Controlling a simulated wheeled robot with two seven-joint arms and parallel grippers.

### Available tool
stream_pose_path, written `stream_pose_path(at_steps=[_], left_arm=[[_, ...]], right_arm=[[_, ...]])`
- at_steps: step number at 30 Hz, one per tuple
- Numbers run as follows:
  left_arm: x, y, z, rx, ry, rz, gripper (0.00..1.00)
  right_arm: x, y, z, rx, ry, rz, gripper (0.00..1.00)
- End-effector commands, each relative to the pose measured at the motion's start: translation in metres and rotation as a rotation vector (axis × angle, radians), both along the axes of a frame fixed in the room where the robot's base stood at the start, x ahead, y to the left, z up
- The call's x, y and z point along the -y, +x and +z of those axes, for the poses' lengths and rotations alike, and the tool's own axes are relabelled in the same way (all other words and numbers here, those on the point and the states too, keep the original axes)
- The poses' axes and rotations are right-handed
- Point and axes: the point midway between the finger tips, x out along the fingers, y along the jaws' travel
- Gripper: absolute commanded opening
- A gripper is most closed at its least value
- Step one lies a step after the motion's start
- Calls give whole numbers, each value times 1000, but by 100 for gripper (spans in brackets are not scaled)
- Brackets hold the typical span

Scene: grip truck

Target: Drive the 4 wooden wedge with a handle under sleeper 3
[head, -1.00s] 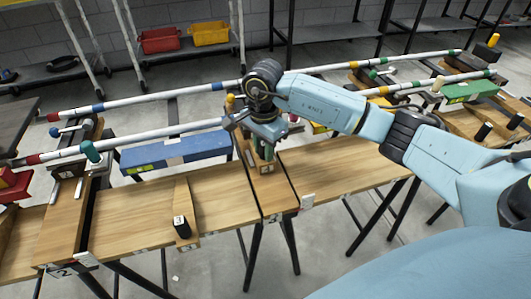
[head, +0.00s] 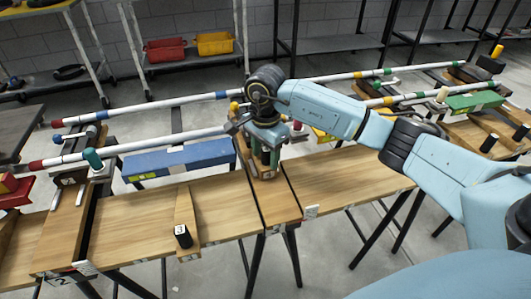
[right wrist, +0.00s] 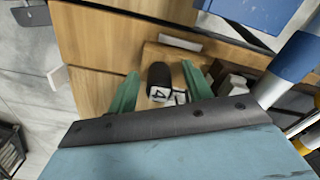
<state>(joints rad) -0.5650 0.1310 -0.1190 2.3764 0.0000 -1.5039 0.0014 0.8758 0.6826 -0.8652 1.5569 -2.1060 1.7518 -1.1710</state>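My right gripper (head: 265,160) is over the narrow cross plank, sleeper 3 (head: 278,205), with its green fingers pointing down. In the right wrist view the gripper (right wrist: 160,92) has its two green fingers apart, one on each side of a black handle (right wrist: 159,75) with a white label reading 4. A gap shows between the handle and each finger. The handle stands on a light wooden piece (right wrist: 172,56), the wedge; its tip and how far it lies under the sleeper are hidden. My left gripper is not in view.
Another wedge with a black handle (head: 183,236) lies on the left board (head: 130,220). A blue block (head: 175,158) lies behind the boards. Two white banded rails (head: 150,142) run across behind. A green block (head: 474,102) is at the right. The right board (head: 340,180) is clear.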

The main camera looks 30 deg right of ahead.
Motion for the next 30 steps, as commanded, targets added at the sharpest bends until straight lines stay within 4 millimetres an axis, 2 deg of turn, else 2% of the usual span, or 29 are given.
stream_pose_path(at_steps=[7, 11, 14, 24, 30], left_arm=[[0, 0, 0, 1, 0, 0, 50], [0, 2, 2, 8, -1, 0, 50], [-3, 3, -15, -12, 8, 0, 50], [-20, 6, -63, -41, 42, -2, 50], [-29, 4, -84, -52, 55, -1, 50]], right_arm=[[0, -1, -1, -4, -1, 0, 50], [0, -1, 7, -3, -1, 0, 50], [0, -1, 20, -3, -2, 0, 50], [0, 0, 92, 0, -1, 0, 50], [0, 0, 122, -1, -1, 0, 50]])
